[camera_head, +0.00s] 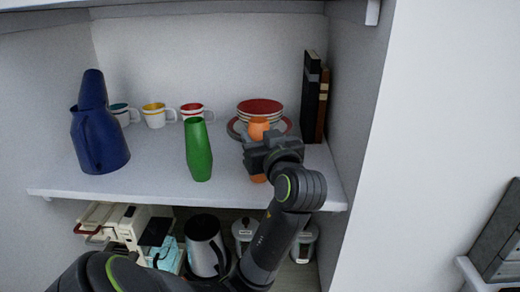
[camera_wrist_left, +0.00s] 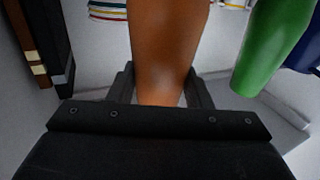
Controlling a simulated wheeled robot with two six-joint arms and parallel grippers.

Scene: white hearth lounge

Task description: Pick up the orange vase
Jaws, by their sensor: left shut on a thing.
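The orange vase (camera_head: 258,127) stands upright near the right front of the upper shelf, in front of a stack of bowls and plates. My left gripper (camera_head: 270,152) is shut on the vase around its middle and hides most of it in the head view. Only its top and a bit of its lower part show there. In the left wrist view the vase (camera_wrist_left: 166,50) rises between the two fingers (camera_wrist_left: 160,88). I cannot tell whether its base touches the shelf. My right gripper is not in view.
A green vase (camera_head: 198,150) stands left of the orange one. A blue pitcher (camera_head: 97,138), several mugs (camera_head: 154,115), red-rimmed bowls (camera_head: 260,107) and dark books (camera_head: 311,95) share the shelf (camera_head: 150,185). The cabinet's right wall (camera_head: 352,95) is close. A kettle (camera_head: 204,245) sits below.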

